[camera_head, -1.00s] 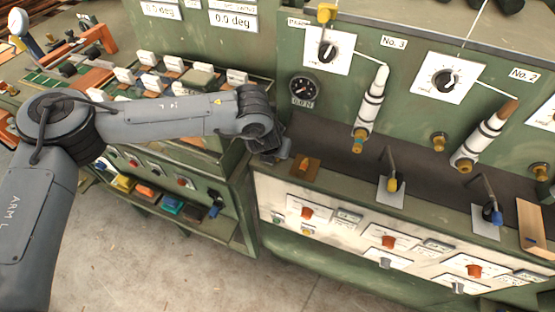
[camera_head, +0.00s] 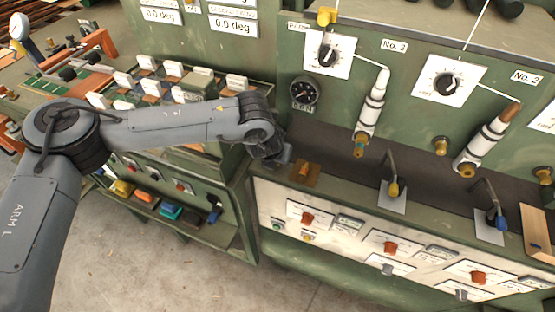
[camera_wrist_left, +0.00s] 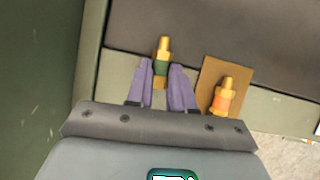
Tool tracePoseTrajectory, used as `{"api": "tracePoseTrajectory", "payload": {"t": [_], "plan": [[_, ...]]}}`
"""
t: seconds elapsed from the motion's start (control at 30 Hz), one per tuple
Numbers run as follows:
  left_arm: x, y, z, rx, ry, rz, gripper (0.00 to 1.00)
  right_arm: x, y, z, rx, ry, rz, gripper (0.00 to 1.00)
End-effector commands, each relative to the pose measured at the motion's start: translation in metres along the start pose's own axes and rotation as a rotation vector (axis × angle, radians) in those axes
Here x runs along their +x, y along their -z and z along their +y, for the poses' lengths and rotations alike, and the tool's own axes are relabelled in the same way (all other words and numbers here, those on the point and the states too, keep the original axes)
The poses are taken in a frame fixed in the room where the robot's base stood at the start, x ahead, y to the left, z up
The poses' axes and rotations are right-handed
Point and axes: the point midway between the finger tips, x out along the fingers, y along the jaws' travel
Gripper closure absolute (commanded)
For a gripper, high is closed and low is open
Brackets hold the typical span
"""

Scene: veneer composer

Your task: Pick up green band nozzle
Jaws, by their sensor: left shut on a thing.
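The green band nozzle (camera_wrist_left: 162,62) is a brass nozzle with a dark green band, in the left wrist view. My left gripper (camera_wrist_left: 162,75) is shut on it, with the purple fingers on either side and the brass tip pointing away from the wrist. In the head view my left gripper (camera_head: 277,158) is at the left end of the machine ledge, and the nozzle is hidden there behind it. I cannot tell whether the nozzle touches the ledge. My right gripper is not in view.
An orange-banded nozzle (camera_wrist_left: 223,96) stands on a brown plate (camera_wrist_left: 240,76) just right of the gripper. A green machine wall (camera_wrist_left: 35,80) is close on the left.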

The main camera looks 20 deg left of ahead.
Motion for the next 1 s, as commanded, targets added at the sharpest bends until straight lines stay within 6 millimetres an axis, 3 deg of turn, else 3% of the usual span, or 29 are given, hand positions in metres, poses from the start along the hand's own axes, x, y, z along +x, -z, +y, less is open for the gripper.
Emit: {"api": "tracePoseTrajectory", "payload": {"t": [1.0], "plan": [[-0.037, -0.02, 0.0, 0.0, 0.0, 0.0, 1.0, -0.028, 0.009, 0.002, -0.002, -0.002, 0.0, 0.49]]}}
